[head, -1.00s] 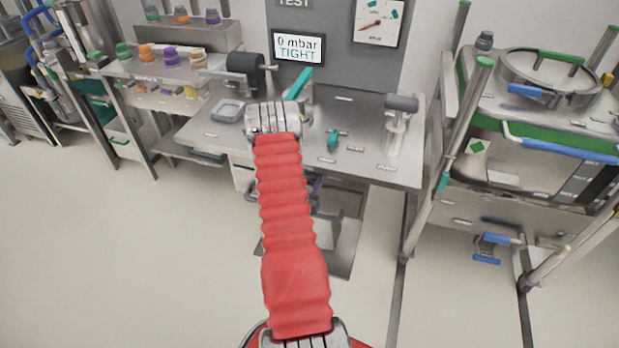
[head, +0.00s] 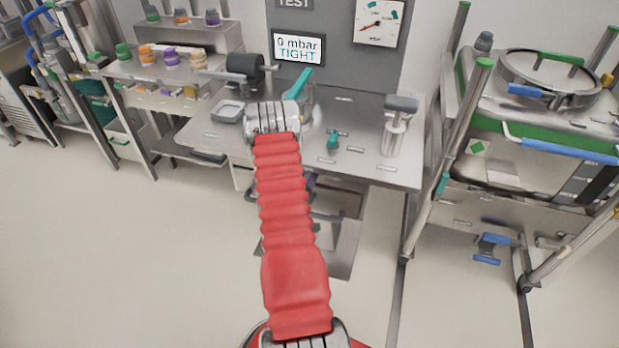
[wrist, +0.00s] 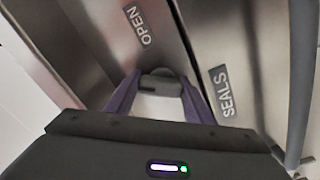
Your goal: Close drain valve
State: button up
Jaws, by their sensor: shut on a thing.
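A fitting with a blue handle (head: 488,248) hangs under the tank cart on the right in the head view; it looks like the drain valve, but its setting is too small to read. My gripper (wrist: 158,86) shows in the wrist view with purple fingers closed on a dark grey handle (wrist: 158,76). That handle is at a metal front between the labels OPEN and SEALS. In the head view my red arm hides most of the gripper, under the bench front and far left of the blue handle.
The steel bench (head: 375,165) carries a teal lever, a small teal knob (head: 333,140) and a grey pump. A display (head: 298,48) reads 0 mbar TIGHT. The tank cart (head: 540,135) stands right. A shelf with coloured caps (head: 170,62) stands left. The front floor is clear.

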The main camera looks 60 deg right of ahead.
jog(key=n, duration=0.3)
jog(key=shift+w+a+n, duration=0.1)
jog(key=shift+w+n, duration=0.15)
jog(key=shift+n, duration=0.15)
jog(key=shift+w+n, duration=0.1)
jog(key=shift+n, duration=1.4)
jog(key=shift+f, duration=0.1)
jog(key=o, duration=1.1)
jog(key=shift+c, duration=0.2)
jog(key=shift+a, duration=0.1)
jog(key=s+a, duration=0.2)
jog(key=a, duration=1.1)
jog(key=shift+s+a, duration=0.2)
